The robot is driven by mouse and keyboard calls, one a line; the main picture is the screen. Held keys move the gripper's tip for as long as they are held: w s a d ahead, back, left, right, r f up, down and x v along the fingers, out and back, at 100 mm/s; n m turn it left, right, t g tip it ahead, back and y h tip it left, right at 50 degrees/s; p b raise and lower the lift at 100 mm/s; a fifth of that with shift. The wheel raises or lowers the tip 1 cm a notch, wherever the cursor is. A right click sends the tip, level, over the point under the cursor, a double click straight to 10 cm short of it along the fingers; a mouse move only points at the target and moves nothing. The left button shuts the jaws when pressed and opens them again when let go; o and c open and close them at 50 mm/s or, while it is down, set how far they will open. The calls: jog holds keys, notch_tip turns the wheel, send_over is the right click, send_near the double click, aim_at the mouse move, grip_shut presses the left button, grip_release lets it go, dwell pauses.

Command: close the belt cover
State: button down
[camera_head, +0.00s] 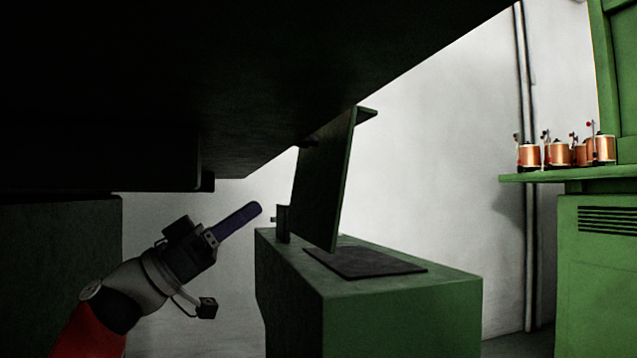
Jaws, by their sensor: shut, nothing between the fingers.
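A flat green panel (323,185), which looks like the belt cover, stands steeply tilted above a green cabinet (400,305). Its lower edge is close to the cabinet top, and a short green lip sticks out to the right at its upper end. Its upper left part is hidden by a large dark shape overhead. I cannot make out its hinge. My gripper (257,208) is shut and empty, left of the panel and apart from it, pointing up and to the right. The dark fingers look like one purple-blue bar.
The dark overhead mass (200,80) fills the upper left, low above my arm. A dark flat plate (365,262) lies on the cabinet top. Several copper spools (560,155) stand on a green shelf (530,178) at right. Pale wall shows between.

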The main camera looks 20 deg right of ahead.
aim_at(318, 160)
jog(key=x, duration=0.9)
jog(key=shift+w+r, duration=0.25)
jog(key=shift+r, duration=0.2)
jog(key=shift+s+d, duration=0.1)
jog(key=shift+d, duration=0.05)
